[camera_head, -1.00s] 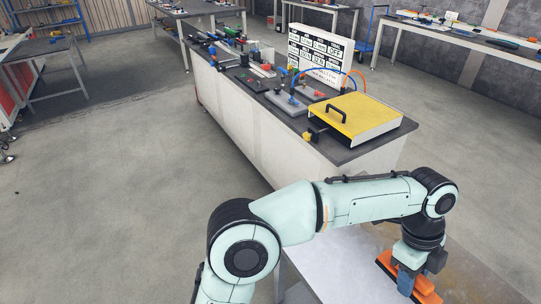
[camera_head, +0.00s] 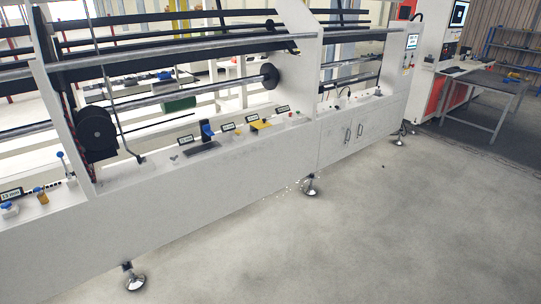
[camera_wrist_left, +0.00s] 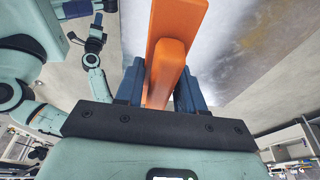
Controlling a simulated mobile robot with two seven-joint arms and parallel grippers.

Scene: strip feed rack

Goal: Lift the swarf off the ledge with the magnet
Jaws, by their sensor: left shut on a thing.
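In the left wrist view, the blue fingers of my left gripper (camera_wrist_left: 160,88) are shut on the orange handle of a tool, which I take for the magnet (camera_wrist_left: 178,20). Its far end is cut off by the picture edge. In the head view, the white ledge (camera_head: 235,150) runs along the front of a strip feed rack. I cannot pick out the swarf on it with certainty. Neither gripper shows in the head view. In the left wrist view, my other arm stands at left, and its right gripper (camera_wrist_left: 76,38) is too small to read.
On the ledge are a blue item (camera_head: 207,130), a dark plate (camera_head: 203,148), a yellow block (camera_head: 260,125) and several small labels. A black roller (camera_head: 96,130) stands above it at left. Pale specks lie near a metal foot (camera_head: 310,188). The floor (camera_head: 350,250) in front is clear.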

